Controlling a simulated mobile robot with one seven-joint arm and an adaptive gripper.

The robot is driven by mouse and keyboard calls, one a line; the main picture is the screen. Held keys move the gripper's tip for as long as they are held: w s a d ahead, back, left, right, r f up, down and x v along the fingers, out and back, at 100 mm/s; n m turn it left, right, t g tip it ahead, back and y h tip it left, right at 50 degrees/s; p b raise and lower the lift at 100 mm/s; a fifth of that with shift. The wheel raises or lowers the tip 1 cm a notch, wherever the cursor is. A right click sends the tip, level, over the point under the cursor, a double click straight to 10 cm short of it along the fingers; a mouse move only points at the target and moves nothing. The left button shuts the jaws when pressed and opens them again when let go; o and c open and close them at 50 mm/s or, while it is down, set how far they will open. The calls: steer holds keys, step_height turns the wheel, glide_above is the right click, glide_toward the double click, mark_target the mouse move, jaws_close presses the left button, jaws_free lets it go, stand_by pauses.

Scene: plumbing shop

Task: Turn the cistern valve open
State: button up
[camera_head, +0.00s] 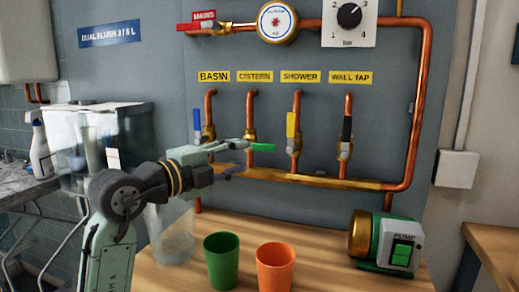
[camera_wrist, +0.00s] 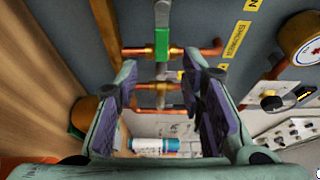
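The cistern valve stands on the second riser, under the yellow CISTERN label (camera_head: 255,76). Its green lever (camera_head: 263,147) points sideways to the right, across the upright copper pipe. My gripper (camera_head: 241,158) is open and empty, reaching in from the left just in front of this valve and partly hiding its lower body. In the wrist view the green lever (camera_wrist: 162,44) shows beyond the gap between my two fingertips (camera_wrist: 159,68). I see no contact with the lever, though the exact depth gap is hard to tell.
The blue basin lever (camera_head: 197,120) is close left, and the yellow shower lever (camera_head: 291,124) close right; both point up. The black wall-tap lever (camera_head: 346,129) is farther right. A green cup (camera_head: 221,262), an orange cup (camera_head: 275,268) and a pump (camera_head: 386,241) stand on the bench below.

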mark_target(263, 148)
steer(key=p+x, duration=0.2)
steer(key=x, duration=0.7)
steer(key=shift+w+d+r, duration=0.1)
steer(key=shift+w+d, duration=0.2)
steer(key=shift+c, duration=0.5)
jaws_close()
